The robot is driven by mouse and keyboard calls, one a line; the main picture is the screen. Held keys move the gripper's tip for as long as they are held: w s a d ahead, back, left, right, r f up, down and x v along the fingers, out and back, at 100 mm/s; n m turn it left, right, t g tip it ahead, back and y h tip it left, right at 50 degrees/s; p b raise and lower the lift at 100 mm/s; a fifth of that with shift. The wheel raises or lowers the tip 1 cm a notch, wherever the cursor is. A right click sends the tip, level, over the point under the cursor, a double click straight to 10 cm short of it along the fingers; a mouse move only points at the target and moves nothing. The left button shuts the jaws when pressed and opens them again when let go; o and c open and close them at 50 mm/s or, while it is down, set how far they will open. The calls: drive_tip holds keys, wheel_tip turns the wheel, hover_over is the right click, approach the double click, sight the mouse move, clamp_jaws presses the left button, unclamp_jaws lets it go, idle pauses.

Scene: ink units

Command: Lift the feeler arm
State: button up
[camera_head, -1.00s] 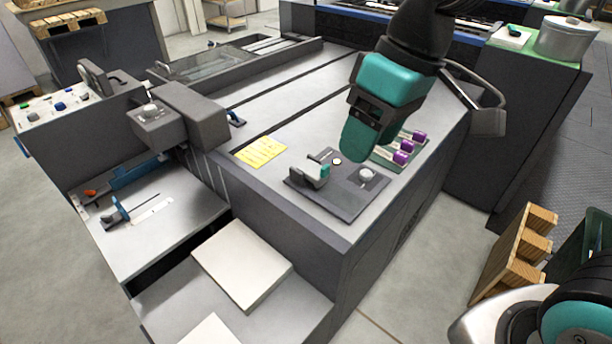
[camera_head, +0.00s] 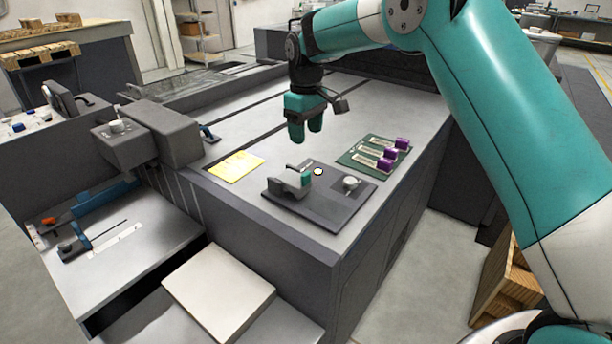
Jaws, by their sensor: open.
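A dark base plate (camera_head: 322,206) lies on the near end of the light table top. On its left part stands a small grey unit (camera_head: 286,184) with a teal piece (camera_head: 306,180) at its right end; this looks like the feeler arm, lying low over the plate. A round pale knob (camera_head: 350,184) is on the plate's right part. A small white disc with an orange rim (camera_head: 318,172) is at the plate's back edge. My gripper (camera_head: 307,138) points down, open and empty, above and behind the grey unit, touching nothing.
A green board with purple-ended pieces (camera_head: 376,154) lies right of the plate. A yellow note (camera_head: 236,167) lies to the left. A grey machine head (camera_head: 150,135) rises at the left. The table top behind is mostly clear.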

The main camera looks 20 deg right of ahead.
sight(307, 173)
wheel_tip(307, 173, down, 13)
drive_tip(key=shift+f+p, duration=0.1)
drive_tip(key=shift+p, duration=0.5)
clamp_jaws()
